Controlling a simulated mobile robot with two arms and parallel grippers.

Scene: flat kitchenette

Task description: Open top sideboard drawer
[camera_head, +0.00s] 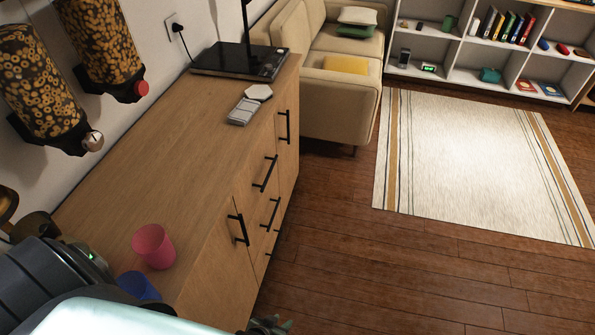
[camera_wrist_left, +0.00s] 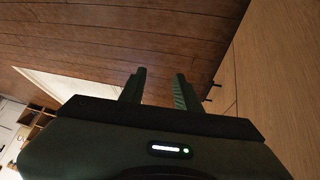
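The wooden sideboard (camera_head: 150,130) runs along the wall on the left in the head view. Its top drawer (camera_head: 256,186) is closed, with a black bar handle (camera_head: 265,173). Lower drawer handles show beneath it. My left gripper (camera_head: 270,324) shows only in part at the bottom edge, in front of the sideboard's near end and apart from the top drawer's handle. In the left wrist view its two fingers (camera_wrist_left: 159,88) are spread with nothing between them. A wooden front (camera_wrist_left: 270,80) and a dark handle (camera_wrist_left: 212,90) are to their right. My right gripper is not in view.
Pink (camera_head: 153,246) and blue (camera_head: 138,286) cups stand on the sideboard's near end. Doors with black handles (camera_head: 238,229) (camera_head: 285,126) flank the drawers. A sofa (camera_head: 335,95) stands beyond. The wood floor (camera_head: 400,285) is clear up to the rug (camera_head: 470,150).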

